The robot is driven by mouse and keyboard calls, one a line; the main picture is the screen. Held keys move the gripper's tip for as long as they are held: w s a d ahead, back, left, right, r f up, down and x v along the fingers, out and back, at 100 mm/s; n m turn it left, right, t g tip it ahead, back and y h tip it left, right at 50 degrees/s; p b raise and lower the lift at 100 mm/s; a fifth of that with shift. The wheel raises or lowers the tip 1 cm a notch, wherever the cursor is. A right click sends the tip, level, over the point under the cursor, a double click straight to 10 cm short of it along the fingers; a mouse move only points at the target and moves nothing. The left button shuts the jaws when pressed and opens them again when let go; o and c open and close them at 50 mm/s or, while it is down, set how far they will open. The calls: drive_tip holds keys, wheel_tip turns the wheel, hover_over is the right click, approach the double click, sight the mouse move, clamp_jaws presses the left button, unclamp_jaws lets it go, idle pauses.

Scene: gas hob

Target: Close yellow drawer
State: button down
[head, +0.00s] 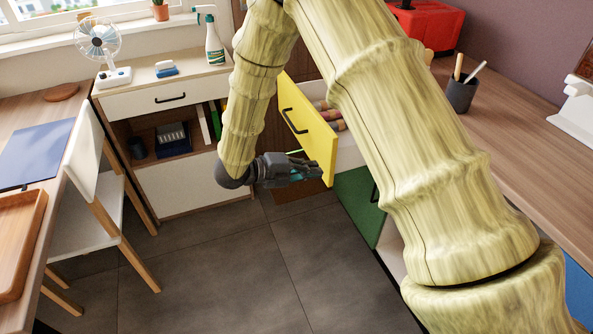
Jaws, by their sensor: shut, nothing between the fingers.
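The yellow drawer (306,128) stands pulled out from the desk on the right, in the middle of the head view. Its yellow front has a dark bar handle (293,121), and several rolled items (331,115) lie inside. My gripper (304,172) is shut and empty, low at the front of the drawer, near the lower edge of its yellow face. I cannot tell whether the fingers touch the face. My arm hides part of the drawer's right side.
A green panel (358,203) is below the drawer. A white chair (93,165) stands at the left, and a wooden cabinet (214,84) at the back. The right desk (515,118) carries a dark pen cup (461,94). The grey tiled floor (240,265) is clear.

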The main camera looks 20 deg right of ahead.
drive_tip(key=shift+d, duration=1.3)
